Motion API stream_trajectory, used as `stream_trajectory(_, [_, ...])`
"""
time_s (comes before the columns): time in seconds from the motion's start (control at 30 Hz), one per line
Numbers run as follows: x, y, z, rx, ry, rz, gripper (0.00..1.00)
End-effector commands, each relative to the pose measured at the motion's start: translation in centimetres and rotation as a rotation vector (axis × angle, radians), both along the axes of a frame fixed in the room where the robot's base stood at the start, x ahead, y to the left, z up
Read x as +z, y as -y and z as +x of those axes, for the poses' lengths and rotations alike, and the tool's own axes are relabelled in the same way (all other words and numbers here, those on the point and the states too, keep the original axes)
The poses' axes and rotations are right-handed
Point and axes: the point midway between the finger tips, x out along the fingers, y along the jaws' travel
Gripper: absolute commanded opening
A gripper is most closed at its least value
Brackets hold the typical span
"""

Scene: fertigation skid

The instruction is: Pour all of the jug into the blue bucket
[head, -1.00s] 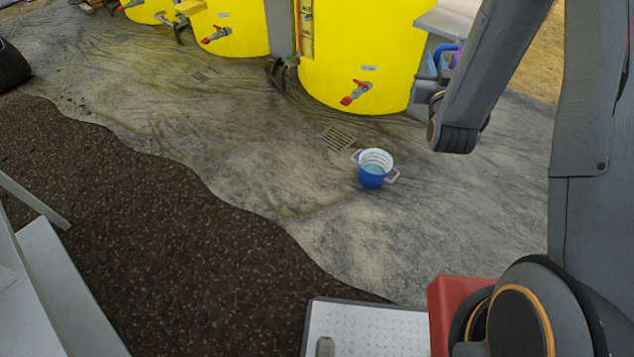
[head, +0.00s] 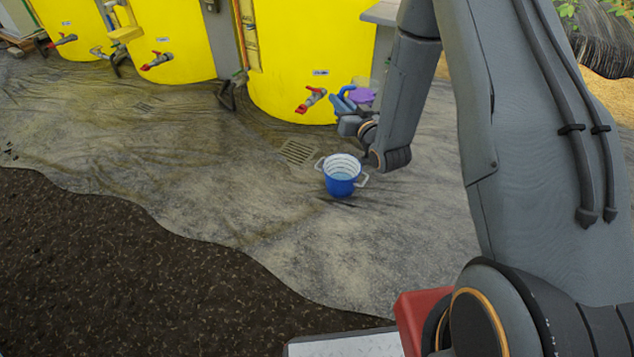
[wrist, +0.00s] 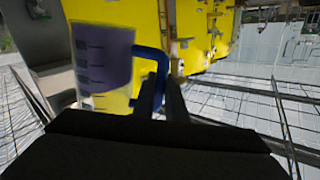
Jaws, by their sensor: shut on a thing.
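The clear jug (head: 365,86) with a blue handle (head: 346,93) holds purple liquid and looks about upright in the head view. The jug also shows in the wrist view (wrist: 88,102), with dark scale marks and purple over much of its wall. My gripper (head: 349,112) is shut on its blue handle; in the wrist view the fingers (wrist: 161,97) meet at the handle. The blue bucket (head: 340,187) stands upright on the ground sheet, with a white inside, two side handles and pale blue in it. The jug appears beyond and slightly right of it, apart from it.
Yellow tanks (head: 305,60) with red-handled valves (head: 311,98) stand along the back. A floor grate (head: 297,151) lies left of the bucket. A grey shelf (head: 381,12) is behind my arm. The grey sheet (head: 200,190) is open left of the bucket; dark soil (head: 120,270) borders it.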

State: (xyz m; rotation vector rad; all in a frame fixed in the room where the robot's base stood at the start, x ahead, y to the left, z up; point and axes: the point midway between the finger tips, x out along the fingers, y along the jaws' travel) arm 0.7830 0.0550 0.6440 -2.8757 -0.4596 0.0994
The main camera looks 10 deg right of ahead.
Motion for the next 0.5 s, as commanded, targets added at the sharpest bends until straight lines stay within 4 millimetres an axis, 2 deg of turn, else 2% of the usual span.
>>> stream_trajectory(0.03, [-2.3,-0.2,0.8,0.017,-0.003,0.011,0.0])
stream_trajectory(0.5, [-16.2,-2.7,4.1,0.19,-0.079,0.119,0.0])
